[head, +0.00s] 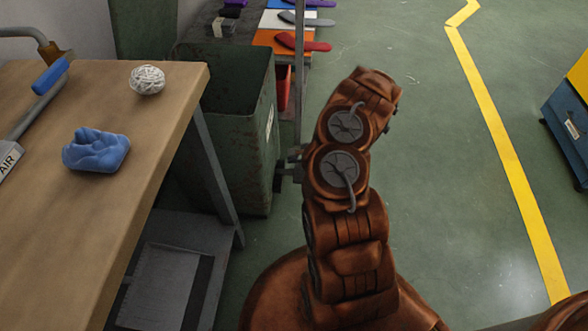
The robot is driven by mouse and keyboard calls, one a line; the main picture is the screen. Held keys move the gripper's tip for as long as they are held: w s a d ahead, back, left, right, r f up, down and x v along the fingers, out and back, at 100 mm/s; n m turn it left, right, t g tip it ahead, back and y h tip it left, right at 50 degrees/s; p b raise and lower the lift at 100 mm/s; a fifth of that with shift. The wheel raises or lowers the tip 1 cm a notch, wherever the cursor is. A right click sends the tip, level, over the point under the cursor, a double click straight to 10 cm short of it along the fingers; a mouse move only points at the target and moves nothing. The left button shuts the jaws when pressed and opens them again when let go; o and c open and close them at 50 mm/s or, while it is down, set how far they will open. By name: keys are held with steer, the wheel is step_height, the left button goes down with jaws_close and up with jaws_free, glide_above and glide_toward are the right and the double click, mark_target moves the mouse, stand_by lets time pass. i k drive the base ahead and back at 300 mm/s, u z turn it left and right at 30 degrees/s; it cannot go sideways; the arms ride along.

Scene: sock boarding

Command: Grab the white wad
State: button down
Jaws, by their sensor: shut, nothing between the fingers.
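The white wad (147,80) is a small round ball with a stringy surface. It rests near the far edge of the wooden table (165,150) at the left. My gripper (283,171) is small and dark, partly hidden behind my brown arm, and points left in front of the green bin. It is shut and empty, well to the right of the white wad and apart from it.
A blue crumpled wad (96,150) lies on the table nearer than the white one. A grey air tool with a blue part (50,77) lies at the table's left. A green metal bin (230,115) stands beyond the table's right edge. A thin post (299,70) rises behind my gripper.

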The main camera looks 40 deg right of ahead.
mark_target(145, 79)
steer(key=k, duration=1)
